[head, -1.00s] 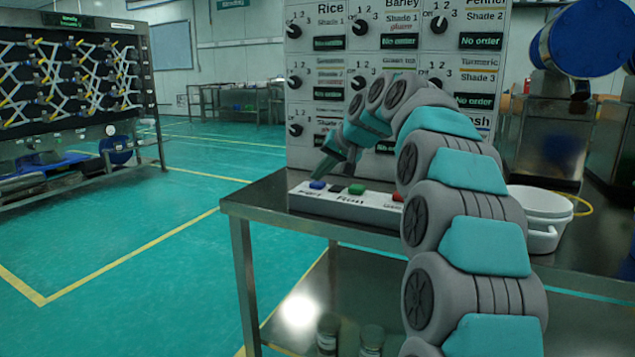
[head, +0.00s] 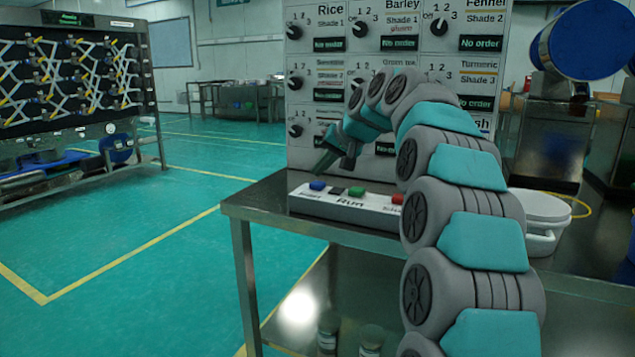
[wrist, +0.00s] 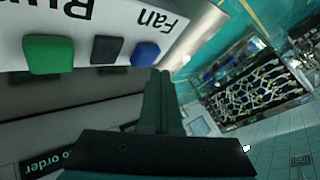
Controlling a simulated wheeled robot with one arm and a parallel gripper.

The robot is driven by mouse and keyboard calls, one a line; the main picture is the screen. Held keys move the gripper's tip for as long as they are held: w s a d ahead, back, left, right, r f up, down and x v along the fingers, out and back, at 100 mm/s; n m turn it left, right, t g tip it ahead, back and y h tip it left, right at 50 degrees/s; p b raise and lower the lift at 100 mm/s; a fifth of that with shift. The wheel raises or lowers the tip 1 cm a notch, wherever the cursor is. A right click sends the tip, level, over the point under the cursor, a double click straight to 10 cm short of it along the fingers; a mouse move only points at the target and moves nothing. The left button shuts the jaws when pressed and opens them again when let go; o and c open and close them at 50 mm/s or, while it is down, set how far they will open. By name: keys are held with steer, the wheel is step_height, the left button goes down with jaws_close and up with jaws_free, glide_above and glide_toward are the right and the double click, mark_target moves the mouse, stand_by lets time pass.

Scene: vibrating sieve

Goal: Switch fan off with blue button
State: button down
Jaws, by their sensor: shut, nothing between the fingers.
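The blue button (head: 317,185) is at the left end of a white control box (head: 345,208) on the metal table. In the wrist view, the blue button (wrist: 145,53) is beside the word "Fan". My gripper (head: 321,171) is shut and empty, pointing down just above the blue button in the head view. In the wrist view, my gripper's fingertips (wrist: 160,74) appear just below and right of the blue button. I cannot tell whether they touch it.
A dark button (wrist: 105,50) and a green button (wrist: 48,54) sit beside the blue one; a red button (head: 397,198) is further right. A panel of knobs (head: 400,40) stands behind the box. A white tub (head: 540,210) is at the right.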

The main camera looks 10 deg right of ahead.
mark_target(320, 184)
steer(key=shift+r, duration=0.15)
steer(key=shift+r+p, duration=2)
steer(key=shift+r, duration=0.45)
steer(key=shift+f, duration=0.1)
steer(key=s+f+n+g+h, duration=0.1)
steer(key=s+f+g, duration=0.2)
steer(key=s+f, duration=0.6)
steer(key=s+f+n+g+h, duration=0.1)
steer(key=s+f, duration=0.9)
steer(key=s, duration=1.6)
steer(key=s+f+n+g+h, duration=0.1)
steer(key=s+f+g, duration=0.4)
steer(key=s+f, duration=0.5)
steer(key=s+h, duration=0.1)
steer(key=s, duration=0.7)
steer(key=shift+s+a+g+h, duration=0.2)
steer(key=shift+s+g+h, duration=0.1)
steer(key=shift+g, duration=0.1)
